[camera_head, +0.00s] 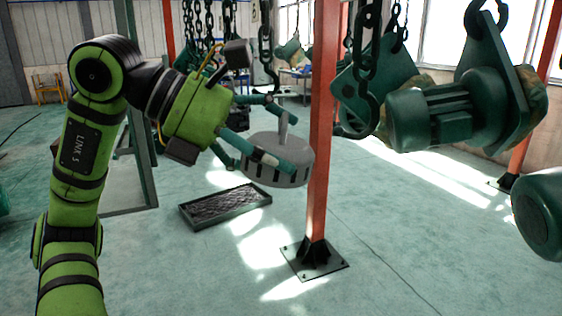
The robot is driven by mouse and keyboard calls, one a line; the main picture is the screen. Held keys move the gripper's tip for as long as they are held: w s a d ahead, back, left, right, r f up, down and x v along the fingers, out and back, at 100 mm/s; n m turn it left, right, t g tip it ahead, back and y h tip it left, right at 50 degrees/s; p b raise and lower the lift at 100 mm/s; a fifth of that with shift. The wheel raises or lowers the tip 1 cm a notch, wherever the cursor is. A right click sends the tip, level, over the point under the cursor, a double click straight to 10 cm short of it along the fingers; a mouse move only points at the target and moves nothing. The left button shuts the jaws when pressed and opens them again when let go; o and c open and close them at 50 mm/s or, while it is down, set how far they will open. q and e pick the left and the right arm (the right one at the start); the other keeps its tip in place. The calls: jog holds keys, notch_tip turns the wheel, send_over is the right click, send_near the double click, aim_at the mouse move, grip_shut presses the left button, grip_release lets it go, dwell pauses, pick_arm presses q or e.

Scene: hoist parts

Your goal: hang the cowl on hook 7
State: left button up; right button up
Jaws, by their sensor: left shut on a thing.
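The cowl (296,178) is a grey, round, slotted cover with an upright tab on top. It hangs in the air in the middle of the view, at the left edge of a red post. My left gripper (281,136) is shut on it, with teal fingers around the tab area; the exact contact is partly hidden. A dark chain hook (270,76) hangs just above the gripper. A larger dark hook (362,122) hangs on a heavy chain right of the post. I can read no hook numbers. My right gripper is not in view.
The red post (319,120) stands on a bolted floor plate (314,262) close to the cowl. A green motor (440,115) hangs at the right. A dark tray (190,220) lies on the floor. Several chains hang behind. The front floor is clear.

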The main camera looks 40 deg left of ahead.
aim_at(296, 146)
pick_arm(q)
jog(key=shift+w+p, duration=0.65)
jog(key=shift+w+d+p, duration=0.35)
jog(key=shift+w+p, duration=0.1)
jog(key=shift+p, duration=0.2)
jog(key=shift+w+d+p, duration=0.2)
jog(key=shift+w+p, duration=0.45)
jog(key=shift+p, duration=0.15)
jog(key=w+d+f+p, duration=0.3)
jog(key=w+p, duration=0.1)
jog(key=w, duration=0.3)
jog(key=shift+w+d, duration=0.15)
jog(key=shift+w, duration=0.2)
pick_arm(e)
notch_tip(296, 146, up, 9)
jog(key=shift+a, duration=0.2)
pick_arm(q)
jog(key=shift+w+r, duration=0.1)
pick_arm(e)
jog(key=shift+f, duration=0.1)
pick_arm(q)
jog(key=shift+f, duration=0.2)
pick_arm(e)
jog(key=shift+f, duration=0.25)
